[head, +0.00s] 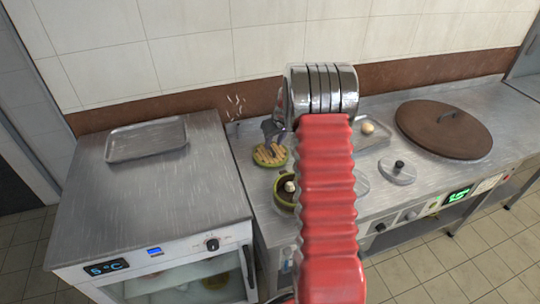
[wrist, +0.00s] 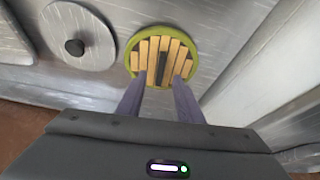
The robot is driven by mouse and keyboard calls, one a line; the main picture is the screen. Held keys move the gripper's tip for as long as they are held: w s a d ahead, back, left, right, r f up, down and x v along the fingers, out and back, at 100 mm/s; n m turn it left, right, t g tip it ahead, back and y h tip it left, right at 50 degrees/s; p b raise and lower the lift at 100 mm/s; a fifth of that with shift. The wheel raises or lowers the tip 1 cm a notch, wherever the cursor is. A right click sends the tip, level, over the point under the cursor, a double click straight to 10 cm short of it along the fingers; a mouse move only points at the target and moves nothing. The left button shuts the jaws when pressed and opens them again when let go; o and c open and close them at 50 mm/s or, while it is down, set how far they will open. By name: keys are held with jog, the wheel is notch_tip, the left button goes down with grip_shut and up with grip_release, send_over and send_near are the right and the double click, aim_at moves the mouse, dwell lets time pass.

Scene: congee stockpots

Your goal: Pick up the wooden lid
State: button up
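The wooden lid (head: 270,155) is a small disc of pale wooden slats with a green rim and a dark bar handle. It lies on the steel counter in the head view, left of my arm. In the wrist view the wooden lid (wrist: 142,58) is ahead of my gripper (wrist: 159,82). The two fingers are apart with nothing held between them, and their tips overlap the lid's near edge in the picture. I cannot tell whether they touch it. In the head view my gripper (head: 273,128) is mostly hidden behind my red arm, above and near the lid.
A green pot (head: 283,196) stands in front of the lid, partly behind my arm. A steel lid with a black knob (head: 398,172) and a large brown lid (head: 440,128) are to the right. An empty tray (head: 147,139) rests on the left unit, which is otherwise clear.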

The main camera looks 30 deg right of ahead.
aim_at(271, 148)
jog(key=shift+x, duration=2.45)
jog(key=shift+w, duration=0.15)
jog(key=shift+c, duration=0.5)
grip_shut()
jog(key=shift+r, duration=0.1)
